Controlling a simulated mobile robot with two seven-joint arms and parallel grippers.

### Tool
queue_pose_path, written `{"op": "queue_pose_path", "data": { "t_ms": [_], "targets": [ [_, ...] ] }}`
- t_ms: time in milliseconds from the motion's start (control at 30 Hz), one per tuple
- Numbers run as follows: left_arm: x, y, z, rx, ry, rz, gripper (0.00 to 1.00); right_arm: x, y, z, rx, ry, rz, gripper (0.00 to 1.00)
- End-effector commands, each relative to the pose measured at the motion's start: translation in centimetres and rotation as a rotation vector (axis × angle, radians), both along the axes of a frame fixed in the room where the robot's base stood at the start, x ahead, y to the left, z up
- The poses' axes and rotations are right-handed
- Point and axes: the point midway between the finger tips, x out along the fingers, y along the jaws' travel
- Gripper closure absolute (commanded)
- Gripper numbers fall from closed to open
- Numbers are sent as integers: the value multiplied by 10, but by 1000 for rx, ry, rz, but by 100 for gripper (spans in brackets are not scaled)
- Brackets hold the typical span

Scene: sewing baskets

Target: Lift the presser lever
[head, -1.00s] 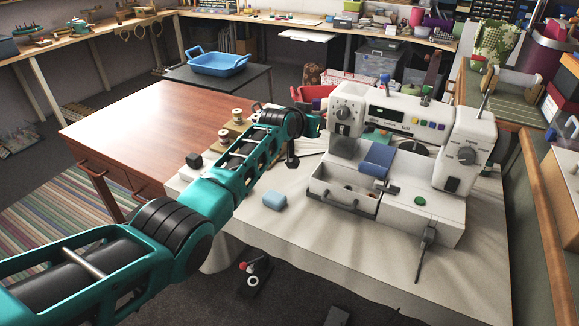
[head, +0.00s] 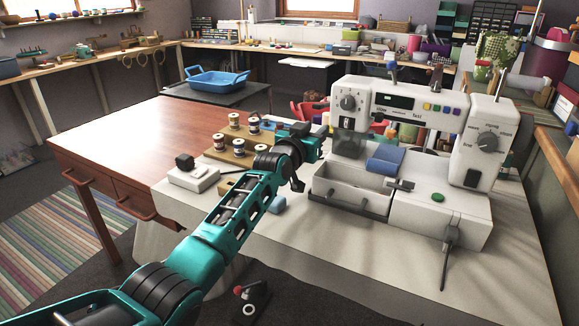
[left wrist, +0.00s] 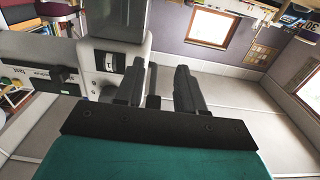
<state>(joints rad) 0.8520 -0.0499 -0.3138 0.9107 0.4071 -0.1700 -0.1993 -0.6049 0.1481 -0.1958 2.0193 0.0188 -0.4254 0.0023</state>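The white sewing machine (head: 425,105) stands on the pale table, with dials, a small screen and coloured buttons. My left gripper (head: 322,138) is beside the left end of the machine's head, partly hidden by its own arm. In the left wrist view the left gripper (left wrist: 160,88) has its two dark fingers apart. The machine's white head (left wrist: 115,50) is just beyond the left finger. A thin dark piece shows between the fingers; I cannot tell whether it is the presser lever. The presser lever is not clearly visible in the head view. My right gripper is in neither view.
An open drawer box (head: 345,190) and a blue pad (head: 385,160) are at the machine's front. A black lever (head: 449,255) hangs at its front right. Thread spools on a wooden rack (head: 232,150) stand left of my arm. The brown tabletop (head: 140,135) is clear.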

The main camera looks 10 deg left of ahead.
Motion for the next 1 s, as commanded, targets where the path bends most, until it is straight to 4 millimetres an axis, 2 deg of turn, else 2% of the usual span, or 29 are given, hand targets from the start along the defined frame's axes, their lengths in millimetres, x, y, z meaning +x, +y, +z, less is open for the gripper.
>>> {"op": "queue_pose_path", "data": {
  "t_ms": [33, 100, 700, 1000],
  "targets": [
    [-7, 2, 6, -3, 2, 0, 62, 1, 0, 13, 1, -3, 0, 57],
    [-16, 5, 6, -1, 3, 1, 62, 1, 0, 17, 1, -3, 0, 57],
    [-98, 33, 3, 1, 6, 3, 62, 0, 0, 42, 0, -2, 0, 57],
    [-115, 38, 3, 1, 5, 2, 62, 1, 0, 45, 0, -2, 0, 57]
  ]
}}
